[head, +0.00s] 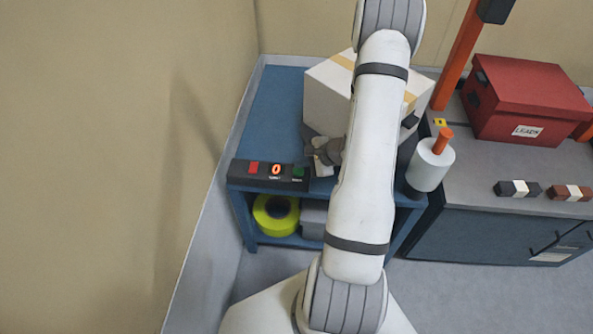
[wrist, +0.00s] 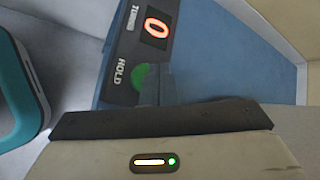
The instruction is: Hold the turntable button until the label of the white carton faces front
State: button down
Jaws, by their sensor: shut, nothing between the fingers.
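The white carton (head: 322,95), with tan tape on top, stands at the back of the blue table (head: 272,105), partly behind my arm. I see no label on its visible faces. The turntable under it is mostly hidden. A black control box (head: 242,180) at the table's front left has a red button, an orange display reading 0, and a green button (head: 299,172). In the wrist view the green button (wrist: 139,78) is marked HOLD. My gripper (head: 320,158) is shut and empty, its fingertips (wrist: 156,80) right beside the green button; contact cannot be told.
A white cylinder with an orange top (head: 430,165) stands right of my arm. A red box (head: 525,105) sits on the grey counter (head: 470,180). A yellow-green roll (head: 275,215) lies on the shelf below. The blue tabletop left of the carton is clear.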

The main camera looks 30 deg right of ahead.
aim_at(302, 172)
jog(key=shift+f+b, duration=0.2)
jog(key=shift+b, duration=0.1)
jog(key=shift+s+f+b, duration=0.1)
jog(key=shift+f+b, duration=0.2)
jog(key=shift+b, duration=0.25)
jog(key=shift+f+b, duration=0.4)
jog(key=shift+b, duration=0.25)
dwell(0.6)
jog(key=shift+r, duration=0.1)
dwell(2.7)
jog(key=shift+r+p, duration=0.3)
jog(key=shift+r, duration=0.5)
jog(key=shift+r+p, duration=1.35)
jog(key=shift+r, duration=1.2)
